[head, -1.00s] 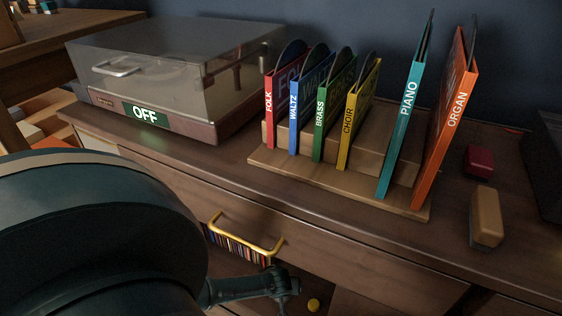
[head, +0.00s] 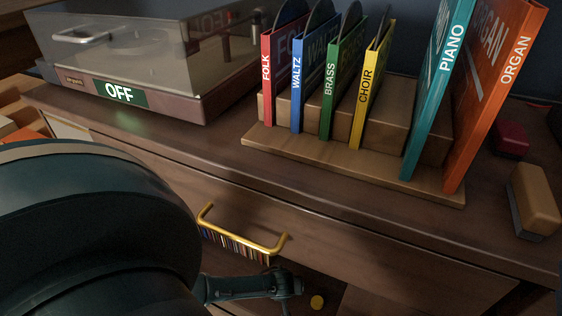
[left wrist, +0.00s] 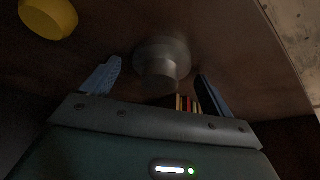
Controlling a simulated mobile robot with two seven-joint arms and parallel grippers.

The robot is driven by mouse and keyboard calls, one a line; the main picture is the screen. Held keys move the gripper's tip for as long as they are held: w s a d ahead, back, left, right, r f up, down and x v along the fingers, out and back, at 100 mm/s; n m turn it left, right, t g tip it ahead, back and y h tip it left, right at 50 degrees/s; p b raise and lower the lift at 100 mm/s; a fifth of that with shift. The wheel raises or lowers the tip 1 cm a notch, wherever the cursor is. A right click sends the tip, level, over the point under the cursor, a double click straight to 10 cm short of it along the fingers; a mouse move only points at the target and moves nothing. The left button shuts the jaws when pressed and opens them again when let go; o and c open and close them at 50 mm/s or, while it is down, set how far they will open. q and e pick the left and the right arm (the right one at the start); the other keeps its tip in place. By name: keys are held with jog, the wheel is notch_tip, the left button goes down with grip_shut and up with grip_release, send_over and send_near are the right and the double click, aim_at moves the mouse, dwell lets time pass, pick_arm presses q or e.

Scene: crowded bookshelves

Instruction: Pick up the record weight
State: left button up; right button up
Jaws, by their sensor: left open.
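A grey metal knob-like piece (left wrist: 162,62), which looks like the record weight, shows in the left wrist view on a dark brown wooden surface. It has a wide round base and a narrower part towards me. My left gripper (left wrist: 158,76) is open, with one blue-grey finger on each side of the piece. I cannot tell whether the fingers touch it. In the head view my left gripper (head: 284,286) is small and dark, low in the cabinet's front opening, and the grey piece cannot be made out there. My right gripper is not in view.
A yellow round object (head: 317,302) lies beside the gripper. A drawer with a yellow handle (head: 240,236) is above it, with several thin coloured spines below. On top stand a lidded turntable marked OFF (head: 120,92), a wooden rack (head: 290,148) of records and a tan block (head: 535,200).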

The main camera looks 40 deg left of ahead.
pick_arm(q)
jog(key=shift+c, duration=0.5)
jog(key=c, duration=1.2)
jog(key=shift+o, duration=0.2)
jog(key=shift+r, duration=0.1)
